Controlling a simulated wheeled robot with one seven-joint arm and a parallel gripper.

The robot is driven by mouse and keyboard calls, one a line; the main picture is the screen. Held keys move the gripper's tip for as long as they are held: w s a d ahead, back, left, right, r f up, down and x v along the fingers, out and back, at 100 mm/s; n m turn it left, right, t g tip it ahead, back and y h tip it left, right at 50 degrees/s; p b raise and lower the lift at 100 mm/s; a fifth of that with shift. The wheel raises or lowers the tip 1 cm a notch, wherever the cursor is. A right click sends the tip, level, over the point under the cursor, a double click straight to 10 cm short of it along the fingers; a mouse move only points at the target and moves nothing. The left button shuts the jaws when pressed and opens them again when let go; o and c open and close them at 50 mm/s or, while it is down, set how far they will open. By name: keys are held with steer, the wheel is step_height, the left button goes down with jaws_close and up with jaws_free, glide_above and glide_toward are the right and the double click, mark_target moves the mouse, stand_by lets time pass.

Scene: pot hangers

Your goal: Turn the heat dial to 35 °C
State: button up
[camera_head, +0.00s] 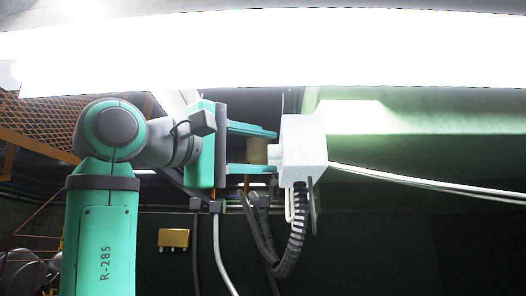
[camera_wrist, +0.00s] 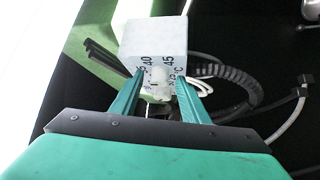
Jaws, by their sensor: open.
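The white control box (camera_head: 303,143) hangs right of centre in the head view. It also shows at the top middle of the wrist view (camera_wrist: 155,38). Its pale dial knob (camera_head: 274,153) sticks out to the left; in the wrist view the knob (camera_wrist: 160,76) is between my fingertips. The marks 40, 45 and °C are readable on the box; other marks are partly hidden, and I cannot tell the dial's setting. My gripper (camera_head: 275,152) is open, with one finger above and one below the knob in the head view. I cannot tell whether they touch it.
A ribbed dark hose (camera_head: 291,250) and several cables hang below the box. White cables (camera_head: 430,182) run off to the right. A brownish cylinder (camera_head: 257,151) shows between my fingers, its depth unclear. A yellow box (camera_head: 173,239) is on the dark wall behind. A bright lamp spans the top.

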steer(key=v, duration=1)
steer(key=shift+a+f, duration=0.15)
steer(key=shift+a, duration=0.1)
steer(key=shift+s+d, duration=0.1)
steer(key=shift+s, duration=0.05)
steer(key=shift+s, duration=0.1)
